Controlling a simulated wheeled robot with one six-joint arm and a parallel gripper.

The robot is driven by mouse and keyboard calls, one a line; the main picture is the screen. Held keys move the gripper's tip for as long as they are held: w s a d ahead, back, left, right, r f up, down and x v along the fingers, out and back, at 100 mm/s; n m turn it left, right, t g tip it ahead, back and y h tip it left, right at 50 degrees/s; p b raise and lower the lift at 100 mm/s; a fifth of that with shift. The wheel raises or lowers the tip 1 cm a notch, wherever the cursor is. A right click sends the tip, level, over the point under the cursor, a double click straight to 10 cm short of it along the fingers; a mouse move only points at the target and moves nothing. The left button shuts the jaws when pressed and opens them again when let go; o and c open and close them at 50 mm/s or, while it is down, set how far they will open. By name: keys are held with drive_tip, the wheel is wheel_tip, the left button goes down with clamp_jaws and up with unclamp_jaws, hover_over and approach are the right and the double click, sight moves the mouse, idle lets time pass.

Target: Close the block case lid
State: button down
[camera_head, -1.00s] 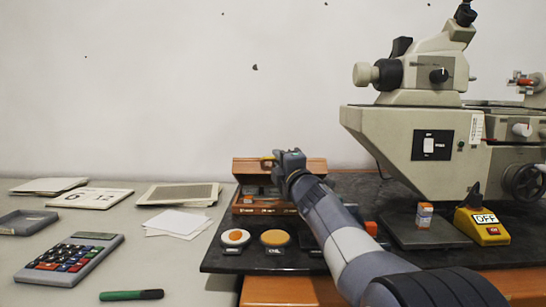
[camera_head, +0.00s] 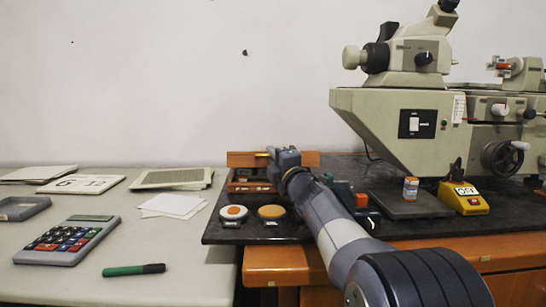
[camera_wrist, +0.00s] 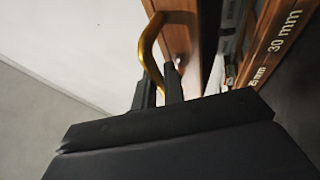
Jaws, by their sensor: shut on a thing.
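The wooden block case (camera_head: 238,187) sits open on the dark slab, with blocks partly visible inside. Its lid (camera_head: 308,159) stands raised along the back of the case. In the wrist view the lid (camera_wrist: 182,32) shows with a curved brass handle (camera_wrist: 146,48), and the case's front edge (camera_wrist: 278,45) carries "30 mm" lettering. My gripper (camera_head: 268,155) is at the lid, left of its middle. In the wrist view its dark fingers (camera_wrist: 166,88) are shut on the brass handle; the wrist housing hides part of the grip.
A calculator (camera_head: 68,240) lies left.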

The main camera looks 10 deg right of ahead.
drive_tip(key=c, duration=1.5)
unclamp_jaws()
drive_tip(key=shift+f, duration=0.2)
drive_tip(key=s+d+p, duration=0.2)
drive_tip(key=s, duration=0.8)
drive_tip(key=s+d+p, duration=0.2)
drive_tip(key=s, duration=0.9)
drive_tip(key=shift+d+r, duration=0.15)
drive_tip(key=shift+d, duration=0.1)
drive_tip(key=shift+w, duration=0.1)
drive_tip(key=shift+c, duration=0.2)
